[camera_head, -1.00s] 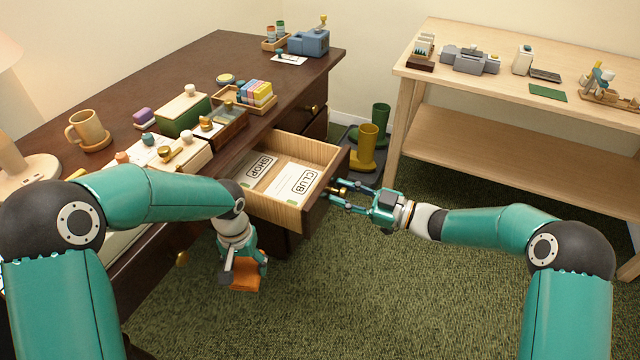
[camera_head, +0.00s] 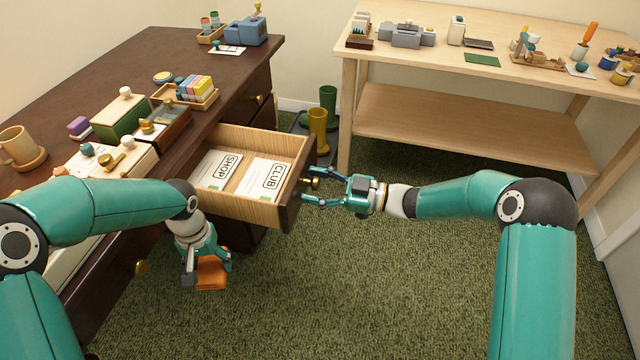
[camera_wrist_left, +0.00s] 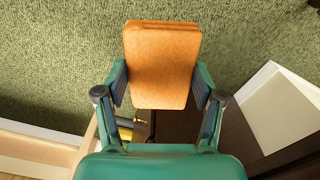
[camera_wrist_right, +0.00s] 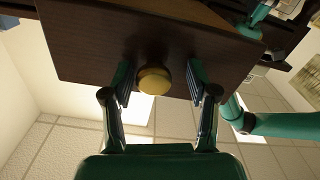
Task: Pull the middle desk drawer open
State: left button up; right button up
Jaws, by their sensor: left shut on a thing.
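The middle desk drawer (camera_head: 247,206) stands pulled out from the dark desk, with its light wood inside showing. Two cards lie in it, marked SHOP (camera_head: 216,170) and CLUB (camera_head: 263,180). Its brass knob (camera_head: 314,182) also shows in the right wrist view (camera_wrist_right: 154,80). My right gripper (camera_head: 308,187) is open, with a finger on either side of the knob and gaps between. My left gripper (camera_head: 207,268) is shut on an orange block (camera_wrist_left: 162,65), held low over the carpet in front of the desk, left of the drawer.
The desk top (camera_head: 150,60) carries a mug, boxes, a tray and a blue device. A light wood table (camera_head: 440,75) with several items stands at the back right. Green and yellow boots (camera_head: 318,130) stand between them. The carpet in front is clear.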

jog(key=shift+d, duration=0.15)
jog(key=shift+d, duration=0.2)
pick_arm(q)
jog(key=shift+w, duration=0.15)
pick_arm(e)
jog(key=v, duration=1.1)
jog(key=shift+d, duration=0.2)
jog(key=shift+s, duration=0.1)
